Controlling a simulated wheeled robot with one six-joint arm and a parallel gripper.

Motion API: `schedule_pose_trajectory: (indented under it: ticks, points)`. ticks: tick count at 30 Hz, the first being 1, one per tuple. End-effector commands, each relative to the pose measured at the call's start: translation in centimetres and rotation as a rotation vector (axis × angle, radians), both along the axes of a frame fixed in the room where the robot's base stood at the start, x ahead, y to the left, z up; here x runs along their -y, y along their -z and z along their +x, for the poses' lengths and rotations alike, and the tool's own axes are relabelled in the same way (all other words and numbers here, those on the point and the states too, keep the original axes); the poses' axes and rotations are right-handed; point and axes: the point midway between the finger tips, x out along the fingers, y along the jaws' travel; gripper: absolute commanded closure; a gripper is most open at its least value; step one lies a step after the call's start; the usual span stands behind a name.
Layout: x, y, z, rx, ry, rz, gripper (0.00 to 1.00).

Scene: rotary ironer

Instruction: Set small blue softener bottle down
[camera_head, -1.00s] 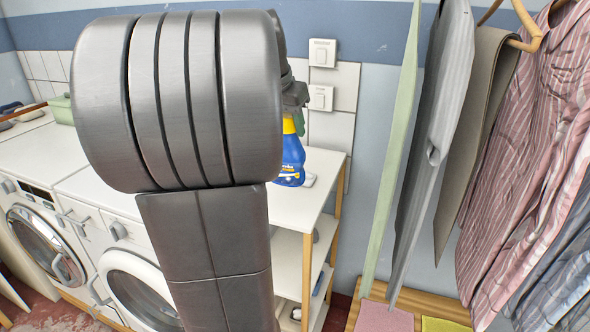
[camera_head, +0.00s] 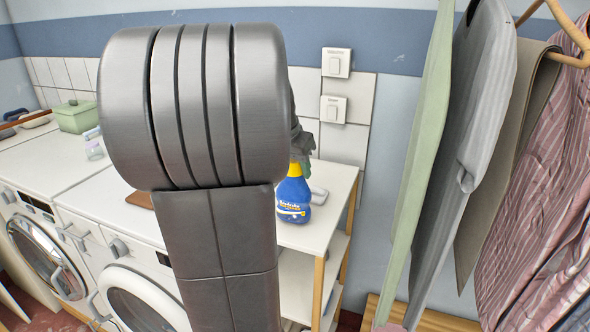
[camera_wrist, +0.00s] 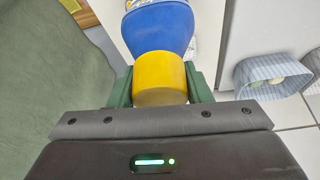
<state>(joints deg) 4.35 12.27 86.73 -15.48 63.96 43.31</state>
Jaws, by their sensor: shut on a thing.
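The small blue softener bottle (camera_head: 293,200) has a yellow cap and a label. It is upright at the white shelf unit's top (camera_head: 338,196), to the right of my arm. I cannot tell whether its base touches the surface. My gripper (camera_head: 300,150) is above it, mostly hidden behind my arm. In the wrist view the green fingers of my gripper (camera_wrist: 160,82) are shut on the yellow cap of the bottle (camera_wrist: 158,27). The bottle's base is out of the wrist view.
A small pale object (camera_head: 318,195) lies just right of the bottle. Washing machines (camera_head: 50,235) stand left, with a green box (camera_head: 76,117) on top. A grey ironing board (camera_head: 462,150) and hanging striped shirts (camera_head: 525,190) are on the right. My arm hides much of the middle.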

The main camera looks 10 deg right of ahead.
Motion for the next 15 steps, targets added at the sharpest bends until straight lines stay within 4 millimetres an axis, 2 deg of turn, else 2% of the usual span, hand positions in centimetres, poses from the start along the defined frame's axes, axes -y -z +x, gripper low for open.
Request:
schedule_pose_trajectory:
  ticks: [2,12,13,15]
  points:
    - [0.02,0.72,-0.01,0.0,0.0,-0.001,1.0]
    - [0.02,1.08,0.02,0.002,0.0,-0.001,1.0]
    - [0.01,1.04,-0.01,0.001,0.0,-0.001,0.5]
    - [0.01,1.0,0.0,0.001,0.0,-0.001,0.36]
